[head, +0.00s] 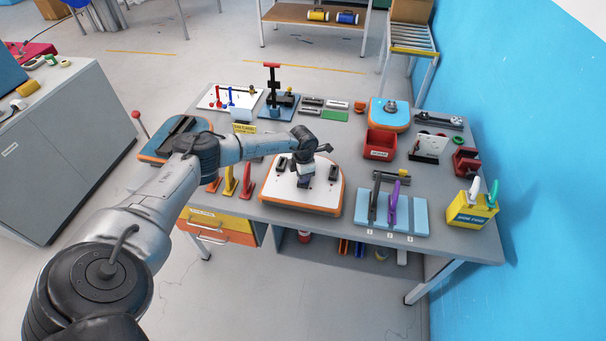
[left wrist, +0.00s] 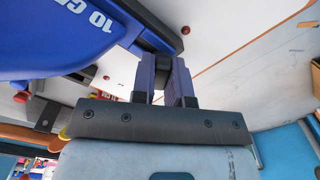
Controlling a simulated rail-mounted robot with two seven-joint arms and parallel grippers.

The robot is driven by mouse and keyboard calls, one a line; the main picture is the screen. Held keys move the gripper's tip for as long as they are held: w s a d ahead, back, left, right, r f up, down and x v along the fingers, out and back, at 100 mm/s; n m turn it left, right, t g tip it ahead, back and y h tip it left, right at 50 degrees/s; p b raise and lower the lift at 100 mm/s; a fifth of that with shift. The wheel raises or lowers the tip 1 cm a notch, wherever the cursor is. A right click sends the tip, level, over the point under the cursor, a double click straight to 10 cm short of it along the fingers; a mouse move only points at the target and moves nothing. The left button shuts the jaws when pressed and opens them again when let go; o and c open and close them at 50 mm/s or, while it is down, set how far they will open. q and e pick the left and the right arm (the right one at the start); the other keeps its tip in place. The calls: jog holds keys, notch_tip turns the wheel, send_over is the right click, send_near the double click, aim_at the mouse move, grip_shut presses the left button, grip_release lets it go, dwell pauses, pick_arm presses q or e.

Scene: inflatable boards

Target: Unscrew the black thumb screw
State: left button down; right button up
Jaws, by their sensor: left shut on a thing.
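A white board with an orange edge (head: 322,198) lies near the front middle of the table. My left gripper (head: 305,176) is over this board, pointing down, and hides its middle. In the left wrist view the fingers of my left gripper (left wrist: 166,82) are shut on a small black part, which appears to be the black thumb screw (left wrist: 158,64). The fingers cover much of it, so its thread and seat are hidden. Black blocks (head: 334,172) stand on the board on either side of the gripper. My right gripper is in neither view.
A light blue board (head: 420,215) with black and purple handles lies right of the white board. A yellow holder (head: 468,212) stands at the right corner. A red bin (head: 380,146) stands behind. A blue lettered part (left wrist: 60,35) is close by in the left wrist view.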

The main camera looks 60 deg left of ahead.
pick_arm(q)
jog(key=shift+r+n+p, duration=0.1)
jog(key=shift+n+p, duration=0.35)
jog(key=shift+n, duration=0.55)
jog(key=shift+n, duration=0.3)
jog(key=shift+n+p, duration=0.6)
jog(key=shift+p, duration=0.05)
jog(key=shift+n+p, duration=0.45)
jog(key=shift+n, duration=0.55)
